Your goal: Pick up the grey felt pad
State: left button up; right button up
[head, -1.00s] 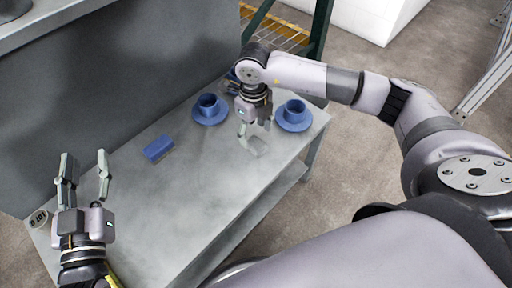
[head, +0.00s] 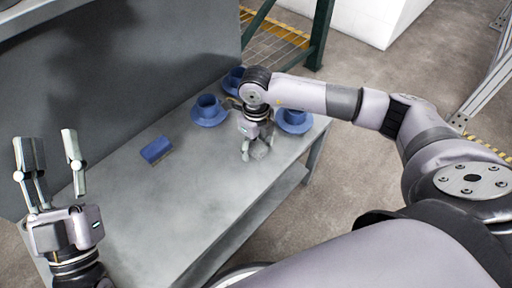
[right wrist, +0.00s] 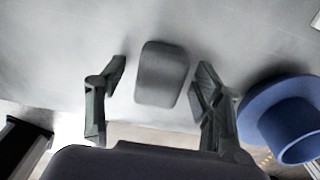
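The grey felt pad (right wrist: 162,74) is a small rounded rectangle on the grey table. In the right wrist view it lies between the two fingers of my right gripper (right wrist: 163,68), with a gap on each side. In the head view the pad (head: 260,149) is partly hidden by my right gripper (head: 258,147), whose fingers are low at the table top. My right gripper is open. My left gripper (head: 46,140) is open and empty, raised at the left end of the table.
Blue cups on saucers stand near my right gripper: one to its left (head: 208,106), one to its right (head: 294,120), another behind (head: 234,78). A blue block (head: 156,150) lies left of them. The table (head: 185,215) is clear at the front; a grey panel (head: 130,75) stands behind.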

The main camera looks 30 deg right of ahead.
jog(key=c, duration=1.1)
jog(key=shift+r, duration=0.1)
jog(key=shift+r, duration=0.45)
notch_tip(320, 180, up, 6)
jog(key=shift+w+r+p, duration=0.1)
jog(key=shift+p, duration=1.1)
pick_arm(q)
notch_tip(320, 180, down, 12)
jog(key=w+a+g+y+p, duration=0.1)
jog(key=w+g+y, duration=0.2)
jog(key=g, duration=0.5)
pick_arm(e)
notch_tip(320, 180, up, 4)
notch_tip(320, 180, up, 8)
jog(key=p, duration=0.2)
send_over(256, 144)
pick_arm(q)
jog(key=s+a+f+g+y, duration=0.1)
jog(key=s+f+g, duration=0.4)
jog(key=f, duration=0.5)
jog(key=shift+s+a+n+g+y, duration=0.3)
jog(key=shift+a+g+y, duration=0.1)
jog(key=shift+a+g, duration=0.4)
pick_arm(e)
jog(key=shift+r, duration=0.4)
pick_arm(q)
jog(key=shift+a, duration=0.1)
